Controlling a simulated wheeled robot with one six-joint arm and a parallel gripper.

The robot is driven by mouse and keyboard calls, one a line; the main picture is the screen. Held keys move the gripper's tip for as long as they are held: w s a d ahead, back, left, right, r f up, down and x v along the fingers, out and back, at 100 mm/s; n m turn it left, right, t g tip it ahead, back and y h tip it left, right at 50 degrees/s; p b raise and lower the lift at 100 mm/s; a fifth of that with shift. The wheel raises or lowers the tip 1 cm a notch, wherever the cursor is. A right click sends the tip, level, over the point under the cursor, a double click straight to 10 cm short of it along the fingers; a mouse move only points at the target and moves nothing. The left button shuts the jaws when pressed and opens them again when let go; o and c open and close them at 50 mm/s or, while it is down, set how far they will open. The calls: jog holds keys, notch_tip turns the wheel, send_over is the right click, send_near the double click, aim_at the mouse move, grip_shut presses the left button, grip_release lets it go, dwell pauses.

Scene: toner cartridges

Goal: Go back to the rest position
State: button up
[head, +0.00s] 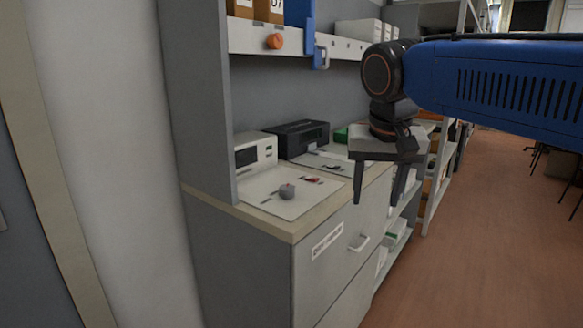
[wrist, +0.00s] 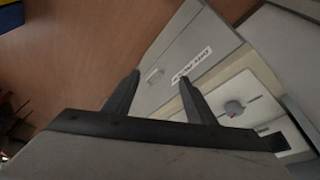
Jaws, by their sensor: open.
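My gripper (head: 379,190) hangs from the blue arm at the right of the head view, with its two fingers apart and pointing down. Nothing is between them. It appears in front of the right end of the cabinet top. In the wrist view my gripper (wrist: 160,92) shows two spread, empty fingers, with the cabinet front and the floor beyond them.
A cabinet (head: 332,268) has a pale mat (head: 262,199) on top with a grey knob-like object (head: 287,191). A white device (head: 253,152) and a black box (head: 300,138) stand behind. A shelf (head: 250,38) overhangs. Open floor (head: 480,230) lies right.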

jog(key=s+d+f, duration=0.4)
jog(key=s+f, duration=0.1)
jog(key=f, duration=0.2)
jog(key=s+d+f+n, duration=0.1)
jog(key=s+d+f, duration=0.3)
jog(key=s+f, duration=0.2)
jog(key=s+d+f+t, duration=0.1)
jog(key=s+d+f, duration=0.3)
jog(key=f, duration=0.5)
jog(key=shift+s+f+n+y, duration=0.3)
jog(key=shift+s+n, duration=0.1)
jog(key=shift+s, duration=0.4)
